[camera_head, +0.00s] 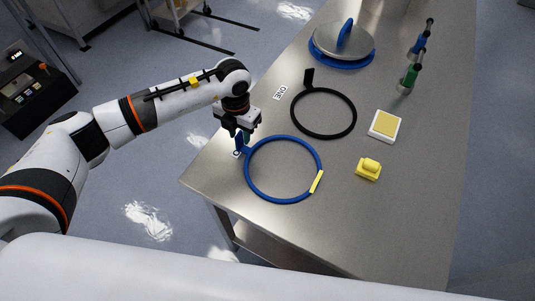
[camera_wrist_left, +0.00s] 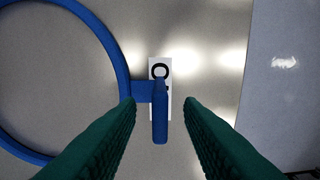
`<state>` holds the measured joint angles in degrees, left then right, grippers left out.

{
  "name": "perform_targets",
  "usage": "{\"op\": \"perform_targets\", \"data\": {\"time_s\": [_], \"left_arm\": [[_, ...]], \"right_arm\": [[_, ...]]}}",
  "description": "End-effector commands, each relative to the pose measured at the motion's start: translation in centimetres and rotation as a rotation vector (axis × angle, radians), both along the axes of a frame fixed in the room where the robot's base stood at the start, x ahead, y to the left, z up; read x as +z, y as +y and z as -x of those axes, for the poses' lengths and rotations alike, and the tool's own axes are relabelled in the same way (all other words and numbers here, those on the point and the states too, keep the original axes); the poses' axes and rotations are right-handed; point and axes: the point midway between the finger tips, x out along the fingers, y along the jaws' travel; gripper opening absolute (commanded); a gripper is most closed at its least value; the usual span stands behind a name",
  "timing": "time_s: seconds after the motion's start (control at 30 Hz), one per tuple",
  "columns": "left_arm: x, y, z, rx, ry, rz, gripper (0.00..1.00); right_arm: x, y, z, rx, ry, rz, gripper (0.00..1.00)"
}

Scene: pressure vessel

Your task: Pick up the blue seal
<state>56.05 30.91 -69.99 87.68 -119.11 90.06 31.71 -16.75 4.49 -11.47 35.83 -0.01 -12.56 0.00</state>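The blue seal (camera_head: 283,200) is a large ring lying on the metal table, with a yellow strip on its right edge and an upright blue tab (camera_head: 239,143) at its upper left. My left gripper (camera_head: 244,136) is above and around that tab. In the left wrist view, the tab (camera_wrist_left: 160,112) stands between the two green fingertips (camera_wrist_left: 160,103), with a gap on each side, so the gripper is open. Part of the blue ring (camera_wrist_left: 122,60) shows at the left there. My right gripper is not in view.
A black ring (camera_head: 354,118) with a tab lies just behind the blue seal. A yellow block (camera_head: 368,169), a white-and-yellow pad (camera_head: 384,126), a round metal lid (camera_head: 342,54) on a blue ring, and blue and green handled tools (camera_head: 409,78) stand farther right and back. The table's left edge is near my gripper.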

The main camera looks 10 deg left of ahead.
Motion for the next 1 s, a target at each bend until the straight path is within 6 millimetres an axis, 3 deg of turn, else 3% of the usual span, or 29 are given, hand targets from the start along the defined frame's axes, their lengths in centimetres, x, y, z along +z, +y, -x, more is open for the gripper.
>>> {"op": "perform_targets", "data": {"time_s": [0.2, 0.43, 0.63, 1.0], "left_arm": [[-2.2, 0.0, 0.0, 0.000, 0.001, 0.001, 0.34], [-2.3, 0.0, 0.0, 0.000, -0.001, 0.001, 0.34], [-2.3, 0.0, 0.0, 0.000, -0.001, 0.001, 0.01], [-2.0, 0.0, -0.1, 0.001, -0.002, 0.002, 0.00]], "right_arm": [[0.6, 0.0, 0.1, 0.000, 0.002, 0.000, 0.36], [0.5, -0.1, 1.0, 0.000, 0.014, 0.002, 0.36], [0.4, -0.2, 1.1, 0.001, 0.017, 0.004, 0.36], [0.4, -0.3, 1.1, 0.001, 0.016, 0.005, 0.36]]}}
